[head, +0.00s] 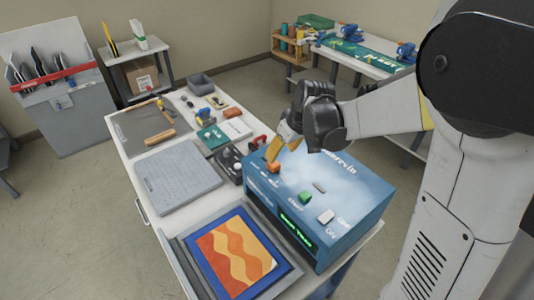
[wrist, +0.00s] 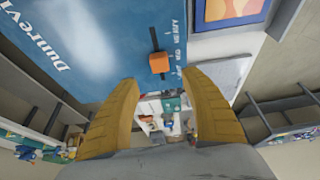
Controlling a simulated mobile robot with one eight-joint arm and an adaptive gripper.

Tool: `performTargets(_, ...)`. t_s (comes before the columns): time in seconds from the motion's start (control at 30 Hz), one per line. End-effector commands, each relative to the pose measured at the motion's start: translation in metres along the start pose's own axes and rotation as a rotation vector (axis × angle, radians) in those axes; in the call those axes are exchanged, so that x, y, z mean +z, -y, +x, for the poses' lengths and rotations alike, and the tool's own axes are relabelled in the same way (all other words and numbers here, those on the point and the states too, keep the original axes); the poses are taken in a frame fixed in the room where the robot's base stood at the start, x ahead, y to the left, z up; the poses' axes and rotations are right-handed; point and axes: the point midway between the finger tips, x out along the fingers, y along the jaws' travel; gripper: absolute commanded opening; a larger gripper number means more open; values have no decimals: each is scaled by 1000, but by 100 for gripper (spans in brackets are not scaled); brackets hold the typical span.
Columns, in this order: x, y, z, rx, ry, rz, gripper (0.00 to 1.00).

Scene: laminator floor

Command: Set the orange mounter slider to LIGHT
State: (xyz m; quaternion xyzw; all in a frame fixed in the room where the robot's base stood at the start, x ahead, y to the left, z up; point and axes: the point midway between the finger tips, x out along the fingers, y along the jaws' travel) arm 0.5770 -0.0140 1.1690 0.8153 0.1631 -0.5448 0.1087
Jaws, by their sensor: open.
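The blue machine (head: 325,190) stands on the bench with its sloping top up. Its orange slider (head: 274,167) is at the machine's left end, close below my yellow fingertips (head: 276,149). In the wrist view the orange slider (wrist: 160,62) sits low in a dark slot, most of the bare slot showing above it. Small print beside the slot seems to read HEAVY at the upper end; the lower label is not clear. My gripper (wrist: 160,80) is open and empty. The slider appears between and beyond the fingertips, apparently untouched.
A green knob (head: 304,197) and a white switch (head: 326,216) are on the same machine. A blue-framed orange picture (head: 236,252) lies in front. A grey cutting board (head: 177,180) and small tools lie to the left. A back table (head: 360,58) stands behind.

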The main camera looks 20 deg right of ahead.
Motion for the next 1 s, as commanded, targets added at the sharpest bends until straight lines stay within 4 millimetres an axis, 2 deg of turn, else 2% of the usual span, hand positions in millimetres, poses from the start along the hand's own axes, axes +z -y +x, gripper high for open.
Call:
performTargets(0.03,0,0,12,0,0,0,54)
performTargets(0.2,0,0,47,1,-1,0,54)
performTargets(0.4,0,0,79,1,-1,0,54)
performTargets(0.6,0,0,91,1,-1,1,54)
performTargets(0.87,0,0,91,1,-1,1,53)
performTargets(1.0,0,0,91,1,-1,1,10)
